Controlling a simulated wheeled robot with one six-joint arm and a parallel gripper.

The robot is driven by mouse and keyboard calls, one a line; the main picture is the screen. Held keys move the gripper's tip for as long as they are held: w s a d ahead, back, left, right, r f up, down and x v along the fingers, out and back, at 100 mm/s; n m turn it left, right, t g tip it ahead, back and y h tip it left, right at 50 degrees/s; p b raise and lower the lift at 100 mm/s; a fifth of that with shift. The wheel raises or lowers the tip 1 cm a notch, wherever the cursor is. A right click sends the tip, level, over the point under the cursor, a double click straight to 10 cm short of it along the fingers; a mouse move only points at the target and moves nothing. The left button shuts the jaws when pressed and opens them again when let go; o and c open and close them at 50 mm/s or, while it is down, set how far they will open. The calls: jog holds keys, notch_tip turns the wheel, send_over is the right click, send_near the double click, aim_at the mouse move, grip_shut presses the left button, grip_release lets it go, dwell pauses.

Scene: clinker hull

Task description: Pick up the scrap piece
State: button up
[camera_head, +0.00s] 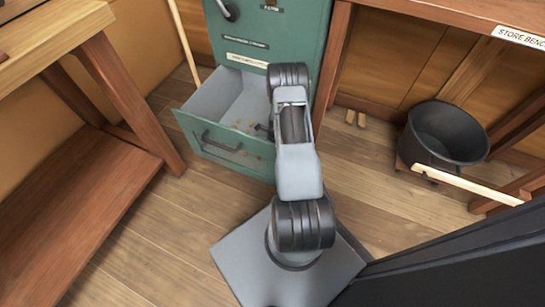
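I cannot tell for sure which thing is the scrap piece. Small brown bits (237,126) lie on the floor of the open green drawer (222,150). A long pale wood strip (467,185) runs in front of the black bucket. My arm reaches forward to the drawer. A small dark part, likely my gripper (263,128), shows beside the arm, over the drawer's right side. The arm hides most of it, and whether it is open or holds anything cannot be seen.
The green cabinet (285,30) stands behind the drawer. The store bench (450,12) is at the right, with the black bucket (445,130) near its legs. A wooden bench with a low shelf (85,205) is at the left. Plank floor (170,240) is clear between.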

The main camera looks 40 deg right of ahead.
jog(key=shift+r, duration=0.1)
jog(key=shift+c, duration=0.3)
jog(key=c, duration=1)
jog(key=shift+r, duration=0.15)
